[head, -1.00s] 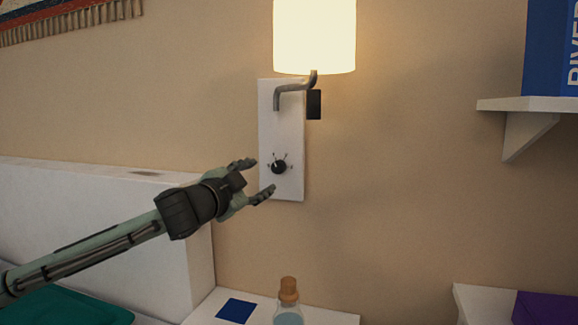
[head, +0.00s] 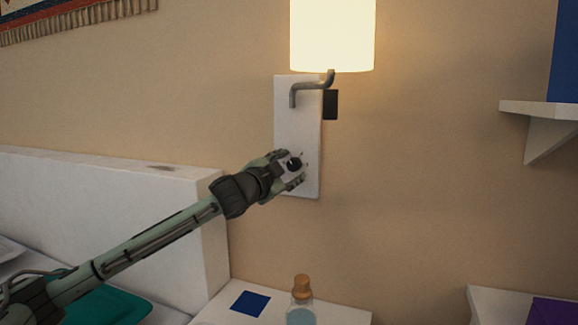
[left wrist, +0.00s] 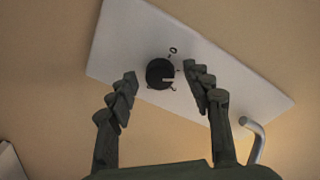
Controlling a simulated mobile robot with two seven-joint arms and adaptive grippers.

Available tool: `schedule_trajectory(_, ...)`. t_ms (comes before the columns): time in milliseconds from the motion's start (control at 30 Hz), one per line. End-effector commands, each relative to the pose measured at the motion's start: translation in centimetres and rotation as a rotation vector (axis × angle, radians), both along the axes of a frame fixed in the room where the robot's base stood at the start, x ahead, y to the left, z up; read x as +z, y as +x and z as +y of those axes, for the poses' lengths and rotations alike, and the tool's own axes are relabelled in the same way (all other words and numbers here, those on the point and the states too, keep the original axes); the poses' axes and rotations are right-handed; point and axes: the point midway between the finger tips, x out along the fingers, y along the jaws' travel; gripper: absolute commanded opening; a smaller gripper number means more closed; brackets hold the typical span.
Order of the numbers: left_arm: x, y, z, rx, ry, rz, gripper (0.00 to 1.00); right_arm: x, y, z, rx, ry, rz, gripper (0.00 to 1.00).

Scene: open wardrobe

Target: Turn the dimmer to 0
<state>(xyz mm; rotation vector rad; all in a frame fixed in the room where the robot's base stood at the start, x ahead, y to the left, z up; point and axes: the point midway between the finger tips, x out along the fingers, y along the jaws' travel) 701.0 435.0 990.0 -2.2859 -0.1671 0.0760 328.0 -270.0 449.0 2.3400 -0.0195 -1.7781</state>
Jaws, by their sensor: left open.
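The dimmer is a round black knob (head: 294,163) on the white wall plate (head: 298,115) below the lit lamp (head: 332,35). In the left wrist view the knob (left wrist: 158,72) has a pale pointer line toward the right. A "0" mark sits above and right of it, with other small marks around its right and lower sides. My left gripper (head: 293,169) is at the knob, open, with one finger on each side of it. The left wrist view shows gaps between the fingers (left wrist: 162,77) and the knob. My right gripper is not in view.
A bent metal lamp arm (head: 313,87) and a black block (head: 330,104) are above the knob. A corked bottle (head: 301,305) and a blue square (head: 250,303) are on the white surface below. A white shelf (head: 540,110) is at right. The wall between is bare.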

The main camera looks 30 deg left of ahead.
Motion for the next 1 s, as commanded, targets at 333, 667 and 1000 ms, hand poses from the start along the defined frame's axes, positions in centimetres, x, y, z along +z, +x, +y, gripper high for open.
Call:
schedule_trajectory(333, -0.03, 0.00, 0.00, 0.000, -0.001, 0.000, 0.33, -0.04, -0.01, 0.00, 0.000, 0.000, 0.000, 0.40)
schedule_trajectory(667, -0.03, -0.01, 0.00, 0.000, -0.001, 0.000, 0.00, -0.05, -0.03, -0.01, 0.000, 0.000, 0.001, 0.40)
schedule_trajectory(1000, -0.19, 0.01, -0.06, -0.001, -0.085, -0.019, 0.00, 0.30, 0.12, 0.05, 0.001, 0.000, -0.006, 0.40)
